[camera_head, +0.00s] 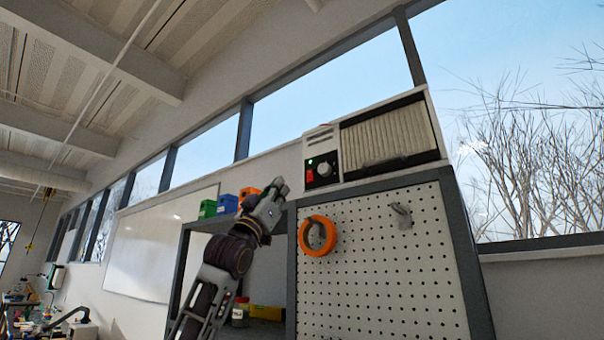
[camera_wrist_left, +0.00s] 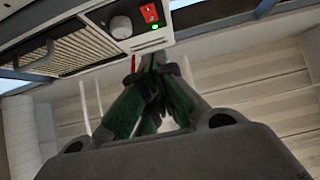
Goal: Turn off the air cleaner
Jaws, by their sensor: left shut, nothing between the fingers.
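The air cleaner (camera_head: 390,137) is a white box with a pleated filter front, on top of the grey cabinet. In the left wrist view the red switch (camera_wrist_left: 149,13), the pale knob (camera_wrist_left: 121,27) and the green light (camera_wrist_left: 155,26) show at the top. My left gripper (camera_head: 279,187) is shut and empty, just left of and slightly below the panel, apart from the switch in the head view. My right gripper is not in view.
Green, blue and orange bins (camera_head: 228,203) stand on the cabinet top behind my left gripper. A white pegboard (camera_head: 380,265) with an orange tape roll (camera_head: 318,236) and a hook covers the cabinet side below. Windows lie behind the air cleaner.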

